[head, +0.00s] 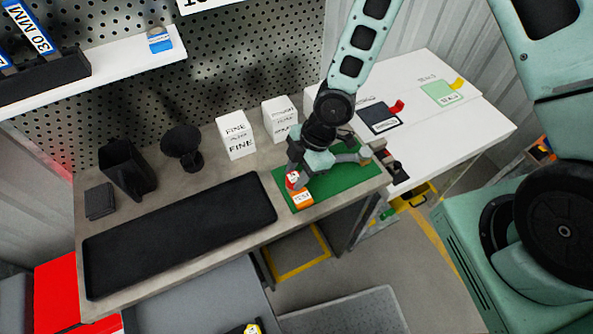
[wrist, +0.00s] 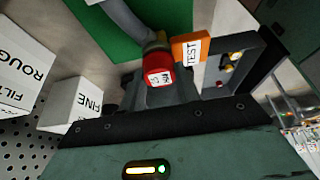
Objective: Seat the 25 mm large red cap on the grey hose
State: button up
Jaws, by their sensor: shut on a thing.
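The red cap (wrist: 158,72), with a white label reading 25 MM, is held in my gripper (wrist: 158,88) in the wrist view. My gripper is shut on it. The cap also shows as a small red patch in the head view (head: 292,179), beside my gripper (head: 296,172). The grey hose (wrist: 124,18) runs up to the cap's far side, where a collar meets or nearly meets it. I cannot tell how far the hose end is inside the cap. An orange TEST tag (wrist: 189,48) is right beside the cap and hose end.
A green mat (head: 335,192) lies under the hose at the bench's right end. A black tray (head: 180,232) lies to its left. A white table (head: 470,125) with a dark pad and a green SEALS pad adjoins on the right.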

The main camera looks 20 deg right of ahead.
jog(key=shift+f, duration=0.25)
jog(key=o, duration=1)
jog(key=shift+r, duration=0.1)
jog(key=p+v, duration=0.2)
jog(key=v, duration=1.5)
jog(key=shift+r, duration=0.2)
jog(key=s+a+r+m+h+b, duration=0.1)
jog(key=s+m+b, duration=0.1)
jog(key=s+m, duration=0.2)
jog(key=s+a+r+m+h+b, duration=0.1)
jog(key=s+r+m+b, duration=0.1)
jog(key=s, duration=0.4)
jog(key=s+a+r+m+h+b, duration=0.1)
jog(key=s+r+m+h+b, duration=0.1)
jog(key=s+m, duration=0.3)
jog(key=shift+s+m+t+b, duration=0.2)
jog(key=shift+m+t+b, duration=0.2)
jog(key=shift+m+b, duration=0.4)
